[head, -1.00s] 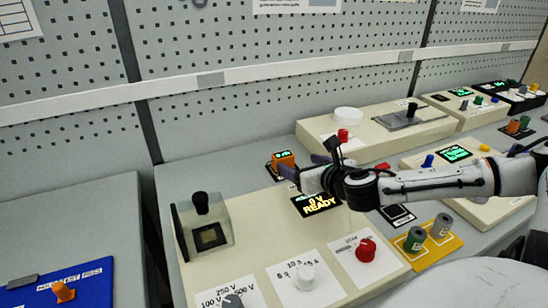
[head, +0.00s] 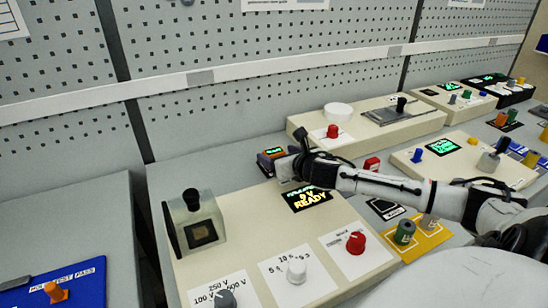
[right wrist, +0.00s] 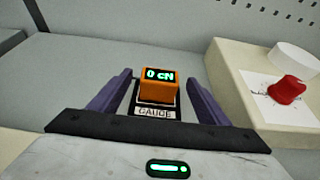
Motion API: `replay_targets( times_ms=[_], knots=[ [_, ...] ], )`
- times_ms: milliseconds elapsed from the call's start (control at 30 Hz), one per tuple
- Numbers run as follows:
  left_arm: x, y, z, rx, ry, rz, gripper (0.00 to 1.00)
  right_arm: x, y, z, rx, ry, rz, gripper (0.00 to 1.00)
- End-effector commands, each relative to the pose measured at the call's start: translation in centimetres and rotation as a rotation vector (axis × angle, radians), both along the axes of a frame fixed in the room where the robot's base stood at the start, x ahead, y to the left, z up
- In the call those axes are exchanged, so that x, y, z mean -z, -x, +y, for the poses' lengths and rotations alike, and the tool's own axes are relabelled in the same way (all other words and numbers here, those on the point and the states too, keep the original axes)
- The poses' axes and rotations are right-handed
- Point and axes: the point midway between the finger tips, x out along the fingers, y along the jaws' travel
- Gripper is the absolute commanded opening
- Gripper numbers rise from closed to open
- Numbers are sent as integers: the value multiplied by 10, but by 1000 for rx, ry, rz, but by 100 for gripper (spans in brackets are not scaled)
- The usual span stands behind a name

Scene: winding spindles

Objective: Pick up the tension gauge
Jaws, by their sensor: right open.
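The tension gauge is a small orange box (right wrist: 159,88) with a lit green "0 cN" display, on a dark pad labelled GAUGE (right wrist: 155,112). My left gripper is not in view.
The cream console (head: 240,255) with a "0 V READY" display (head: 308,198) and knobs lies below my right arm. A second cream unit (head: 365,138) with a red knob (right wrist: 288,90) and white disc stands to the right of the gauge. Grey bench left of the gauge is clear.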

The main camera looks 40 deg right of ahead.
Motion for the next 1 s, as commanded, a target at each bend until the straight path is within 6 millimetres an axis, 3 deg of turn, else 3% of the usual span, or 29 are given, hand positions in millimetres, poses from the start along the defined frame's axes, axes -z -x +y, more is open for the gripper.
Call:
replay_targets(
  times_ms=[300,600,867,1000],
  knots=[
    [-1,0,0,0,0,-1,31,3,-6,-1,-1,0,0,70],
    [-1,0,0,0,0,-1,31,2,-5,-1,0,0,0,21],
    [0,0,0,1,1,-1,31,-1,-6,-2,-1,1,-3,21],
    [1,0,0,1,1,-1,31,-19,-6,-2,-2,5,-6,21]
  ],
)
